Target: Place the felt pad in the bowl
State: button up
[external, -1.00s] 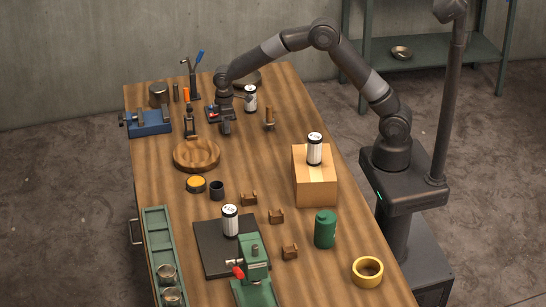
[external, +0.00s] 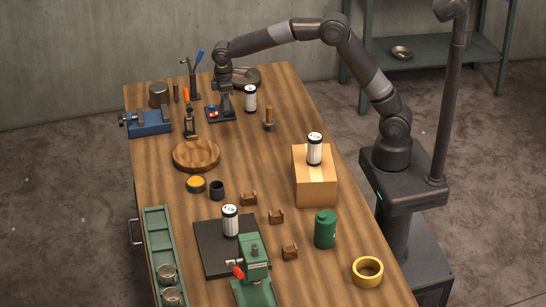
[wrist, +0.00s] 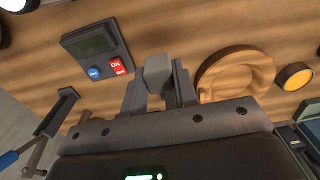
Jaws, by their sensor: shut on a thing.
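My gripper (external: 226,103) is at the far end of the bench, above or beside a small control panel (external: 214,115). In the wrist view its fingers are shut on a small grey block, which looks like the felt pad (wrist: 158,72). The pad cannot be made out in the external view. A round, shallow wooden dish with a raised rim (external: 196,155) lies on the bench, nearer the camera than my gripper; it also shows in the wrist view (wrist: 207,88). A dark round dish (external: 247,77) is behind my gripper, partly hidden. I cannot tell which is the bowl.
A blue vise (external: 148,122) and tool stand (external: 193,75) are to the left. A metal bowl (external: 401,52) sits on the back shelf.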

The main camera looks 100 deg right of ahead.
jog(key=s+d+m, duration=0.4)
jog(key=d, duration=1.1)
notch_tip(320, 180, up, 3)
jog(key=m, duration=0.5)
send_over(247, 86)
jog(key=shift+d+f, duration=0.15)
jog(key=shift+f, duration=5.4)
jog(key=o, duration=1)
jog(key=shift+r, duration=0.1)
jog(key=shift+r, duration=3.45)
